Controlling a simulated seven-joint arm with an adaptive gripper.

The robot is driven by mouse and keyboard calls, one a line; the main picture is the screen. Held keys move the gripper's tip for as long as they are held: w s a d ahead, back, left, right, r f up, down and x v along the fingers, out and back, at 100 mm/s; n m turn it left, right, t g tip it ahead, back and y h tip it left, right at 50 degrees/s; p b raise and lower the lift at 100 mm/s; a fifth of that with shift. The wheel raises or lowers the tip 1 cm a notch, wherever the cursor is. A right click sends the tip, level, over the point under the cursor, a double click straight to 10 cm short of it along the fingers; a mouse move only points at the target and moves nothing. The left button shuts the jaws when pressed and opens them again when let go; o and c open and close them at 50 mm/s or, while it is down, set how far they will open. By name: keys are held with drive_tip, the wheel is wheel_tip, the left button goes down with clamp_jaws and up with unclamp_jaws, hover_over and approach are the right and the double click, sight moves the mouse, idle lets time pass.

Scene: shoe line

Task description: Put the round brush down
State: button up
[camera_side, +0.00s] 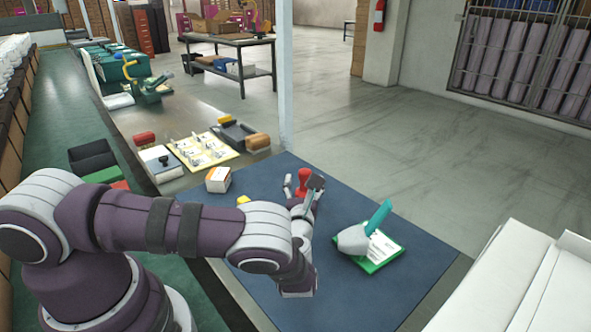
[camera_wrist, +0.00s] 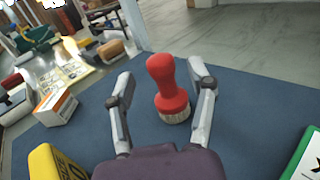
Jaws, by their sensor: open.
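The round brush (camera_wrist: 170,92) has a red knob handle and pale bristles. In the wrist view it stands upright, bristles down, on the blue mat (camera_wrist: 245,120). My gripper (camera_wrist: 157,82) is open, with one finger on each side of the brush and a visible gap to each. In the side view the red handle (camera_side: 303,182) shows between the fingers of my gripper (camera_side: 303,187). The brush's lower part is hidden there by the gripper.
A white and orange box (camera_side: 218,179) and a yellow object (camera_wrist: 55,163) are to the left. A green-framed card (camera_side: 380,250), with a grey and teal object (camera_side: 356,238) on it, lies to the right. The mat's front right part is clear.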

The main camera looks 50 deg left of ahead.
drive_tip(key=v, duration=0.8)
drive_tip(key=shift+r, duration=0.1)
drive_tip(key=shift+s+a+r+n+g, duration=0.1)
drive_tip(key=shift+n+g, duration=0.35)
drive_tip(key=shift+n, duration=0.1)
drive_tip(key=shift+s+a+r+n+g, duration=0.1)
drive_tip(key=shift+a+n+g, duration=0.05)
drive_tip(key=shift+n+g, duration=0.35)
drive_tip(key=s+d+r+n+g+h, duration=0.1)
drive_tip(key=s+r+n+h, duration=0.5)
drive_tip(key=n, duration=0.6)
drive_tip(key=s+d+r+n+g+h, duration=0.1)
drive_tip(key=s+r+n+g+h, duration=0.3)
drive_tip(key=n, duration=0.9)
drive_tip(key=s+r+h, duration=0.2)
drive_tip(key=s+r, duration=0.2)
drive_tip(key=s, duration=0.1)
drive_tip(key=shift+r+h, duration=0.25)
drive_tip(key=shift+h, duration=0.15)
drive_tip(key=shift+w+d, duration=0.1)
